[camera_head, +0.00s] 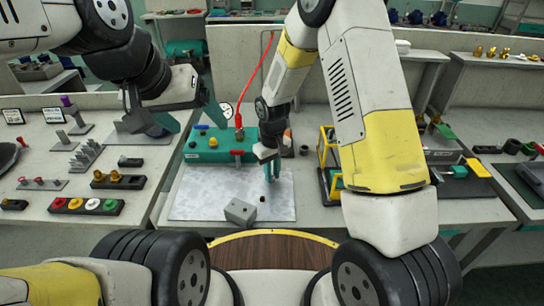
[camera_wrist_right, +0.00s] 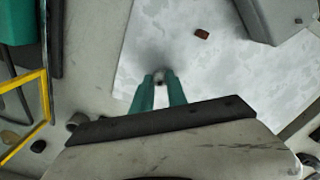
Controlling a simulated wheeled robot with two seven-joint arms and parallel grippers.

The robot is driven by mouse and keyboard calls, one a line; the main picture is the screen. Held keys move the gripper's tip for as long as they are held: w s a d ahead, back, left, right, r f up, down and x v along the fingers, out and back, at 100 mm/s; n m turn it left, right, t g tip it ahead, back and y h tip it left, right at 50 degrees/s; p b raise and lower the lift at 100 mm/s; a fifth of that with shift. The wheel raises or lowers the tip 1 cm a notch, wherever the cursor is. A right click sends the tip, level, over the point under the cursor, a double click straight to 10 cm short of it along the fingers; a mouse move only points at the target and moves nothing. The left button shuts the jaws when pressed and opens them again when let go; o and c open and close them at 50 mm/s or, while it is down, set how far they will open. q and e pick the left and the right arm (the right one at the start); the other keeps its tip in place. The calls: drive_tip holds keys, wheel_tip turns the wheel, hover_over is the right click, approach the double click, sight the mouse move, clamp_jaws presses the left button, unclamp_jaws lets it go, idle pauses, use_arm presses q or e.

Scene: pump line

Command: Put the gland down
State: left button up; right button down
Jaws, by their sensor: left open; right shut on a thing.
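My right gripper (camera_head: 271,172) points down over the pale mat (camera_head: 195,205), near its right side. In the right wrist view its teal fingers (camera_wrist_right: 159,80) are nearly together, shut on a small grey part at their tips, which I take to be the gland (camera_wrist_right: 160,78). The part is mostly hidden by the fingers, and a dark shadow lies on the mat just beyond it. Whether it touches the mat I cannot tell. My left gripper (camera_head: 190,112) is open and empty above the left bench, left of the teal pump unit (camera_head: 208,152).
A grey block (camera_head: 240,211) stands on the mat's front part, with a small dark brown piece (camera_head: 262,198) beside it. A yellow frame (camera_head: 326,148) stands right of the mat. Racks of coloured parts (camera_head: 87,206) fill the left bench. The mat's left part is clear.

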drive_tip(key=shift+f, duration=0.1)
drive_tip(key=c, duration=1.3)
unclamp_jaws()
drive_tip(key=s+d+r+m+t, duration=0.1)
drive_tip(key=d+r, duration=0.1)
drive_tip(key=r, duration=0.8)
drive_tip(key=s+d+r, duration=0.1)
drive_tip(key=d+r, duration=0.1)
drive_tip(key=r, duration=0.8)
drive_tip(key=s+d+r+m+t, duration=0.1)
drive_tip(key=s+d+r, duration=0.2)
drive_tip(key=s, duration=0.3)
drive_tip(key=s+d+r+m+t+y, duration=0.1)
drive_tip(key=s+d+r+m+t, duration=0.1)
drive_tip(key=s+d+r, duration=0.2)
drive_tip(key=s+d+r+m+t+y, duration=0.1)
drive_tip(key=s+d+r+m+t, duration=0.1)
drive_tip(key=s+r, duration=0.3)
drive_tip(key=shift+s+d+r, duration=0.15)
drive_tip(key=shift+s+d, duration=0.2)
drive_tip(key=shift+s, duration=0.45)
drive_tip(key=shift+s+d+r, duration=0.15)
drive_tip(key=shift+s+d, duration=0.15)
drive_tip(key=shift+s, duration=0.5)
